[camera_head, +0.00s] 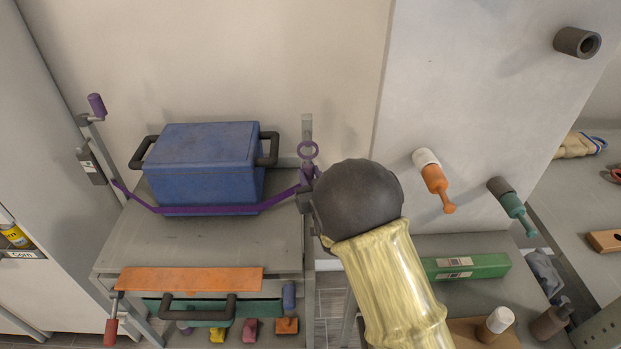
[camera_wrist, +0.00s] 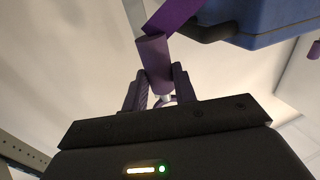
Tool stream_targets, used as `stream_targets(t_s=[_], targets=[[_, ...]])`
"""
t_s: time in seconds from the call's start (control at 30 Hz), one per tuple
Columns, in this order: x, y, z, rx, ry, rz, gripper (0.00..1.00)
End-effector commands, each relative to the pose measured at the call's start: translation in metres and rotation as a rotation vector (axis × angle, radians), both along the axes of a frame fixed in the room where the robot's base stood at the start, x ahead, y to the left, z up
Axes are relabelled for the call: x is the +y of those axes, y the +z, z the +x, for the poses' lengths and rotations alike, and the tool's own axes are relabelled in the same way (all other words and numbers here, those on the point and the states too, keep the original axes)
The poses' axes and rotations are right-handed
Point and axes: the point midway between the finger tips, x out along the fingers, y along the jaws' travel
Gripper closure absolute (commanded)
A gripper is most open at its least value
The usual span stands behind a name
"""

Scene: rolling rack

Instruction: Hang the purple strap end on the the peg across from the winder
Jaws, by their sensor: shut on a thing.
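The purple strap (camera_head: 215,210) runs from the winder (camera_head: 90,163) on the left, across the front of the blue box (camera_head: 205,165), to my gripper (camera_head: 307,187) on the right. Its end has a purple ring (camera_head: 308,150), which shows upright just above my gripper, in front of a grey post (camera_head: 307,126). In the wrist view my gripper (camera_wrist: 160,76) is shut on the purple strap end (camera_wrist: 154,58), with the strap leading up and right. The peg is not clearly visible; my dark wrist hides part of the post's side. I cannot tell whether the ring touches the post.
The blue box stands on a grey rolling rack (camera_head: 140,240) with an orange panel (camera_head: 190,280) and a green drawer below. Orange (camera_head: 435,178) and green (camera_head: 513,205) handled tools stick out of the wall panel at right. A green box (camera_head: 465,266) lies on a lower shelf.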

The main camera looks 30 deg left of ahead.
Motion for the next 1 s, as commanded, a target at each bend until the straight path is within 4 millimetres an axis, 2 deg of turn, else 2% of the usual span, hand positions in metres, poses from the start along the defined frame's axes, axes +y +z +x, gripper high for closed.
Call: stream_targets(t_s=[0.8,1.0], targets=[[0.019,-0.002,0.034,-0.002,0.001,-0.001,0.96],[0.024,-0.01,0.041,-0.001,0.002,0.001,0.96]])
